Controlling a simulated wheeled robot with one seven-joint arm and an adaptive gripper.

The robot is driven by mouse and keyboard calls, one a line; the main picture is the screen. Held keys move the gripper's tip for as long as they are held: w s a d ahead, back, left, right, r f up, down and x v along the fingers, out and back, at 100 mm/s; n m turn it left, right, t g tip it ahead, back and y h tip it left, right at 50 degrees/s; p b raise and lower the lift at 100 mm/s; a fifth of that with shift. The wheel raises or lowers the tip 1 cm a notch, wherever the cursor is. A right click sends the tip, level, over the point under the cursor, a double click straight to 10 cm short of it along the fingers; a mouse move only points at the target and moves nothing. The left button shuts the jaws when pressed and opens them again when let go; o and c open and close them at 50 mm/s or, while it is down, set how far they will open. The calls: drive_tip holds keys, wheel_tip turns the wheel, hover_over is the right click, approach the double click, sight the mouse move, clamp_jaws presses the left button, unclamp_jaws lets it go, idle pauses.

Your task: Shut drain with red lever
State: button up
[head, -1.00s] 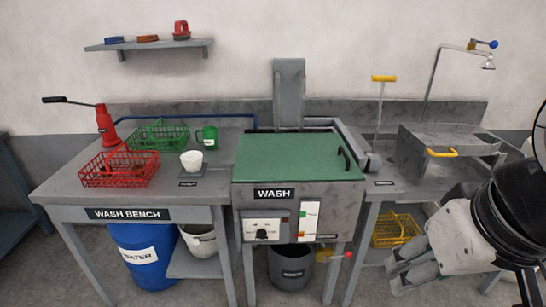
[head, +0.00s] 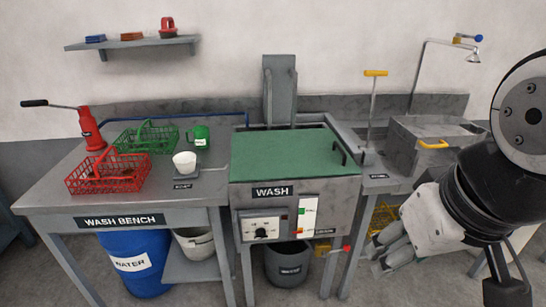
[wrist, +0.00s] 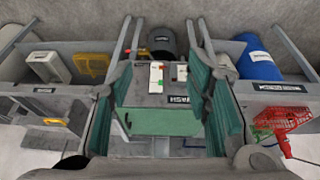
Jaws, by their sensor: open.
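The drain lever with its red knob (head: 347,249) sticks out to the right from a yellow valve body (head: 322,250) under the wash tank (head: 295,205). In the wrist view, which looks upside down, the valve (wrist: 143,53) shows small between the fingers; its exact angle is hard to tell. A dark bucket (head: 290,266) stands below the tank. My gripper (head: 386,250) is to the right of the red knob, apart from it and nearer the camera. In the wrist view its teal-padded fingers (wrist: 165,85) are spread with nothing between them.
The tank's green lid (head: 290,155) is down. A control panel (head: 265,227) is on its front. The wash bench (head: 60,190) at left holds red (head: 108,178) and green (head: 145,140) baskets. A blue barrel (head: 135,265) stands below. Table legs (head: 350,270) stand near the lever.

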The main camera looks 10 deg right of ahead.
drive_tip(key=w+d+f+n+g+h+b, duration=0.1)
drive_tip(key=w+d+f+n+b, duration=0.2)
drive_tip(key=w, duration=0.5)
drive_tip(key=w+d+f+n+h+b, duration=0.2)
drive_tip(key=w+f+b, duration=0.2)
drive_tip(key=w, duration=0.3)
drive_tip(key=n+g+b, duration=0.1)
drive_tip(key=n+b, duration=1.4)
drive_tip(key=n, duration=0.2)
hover_over(346, 246)
drive_tip(key=s+a, duration=0.2)
drive_tip(key=a, duration=0.2)
wheel_tip(346, 246, down, 43)
drive_tip(key=shift+h, duration=0.4)
drive_tip(key=b+x, duration=0.4)
drive_tip(key=x, duration=0.9)
drive_tip(key=shift+d+f, duration=0.1)
drive_tip(key=shift+f, duration=0.05)
drive_tip(key=shift+s, duration=0.1)
clamp_jaws()
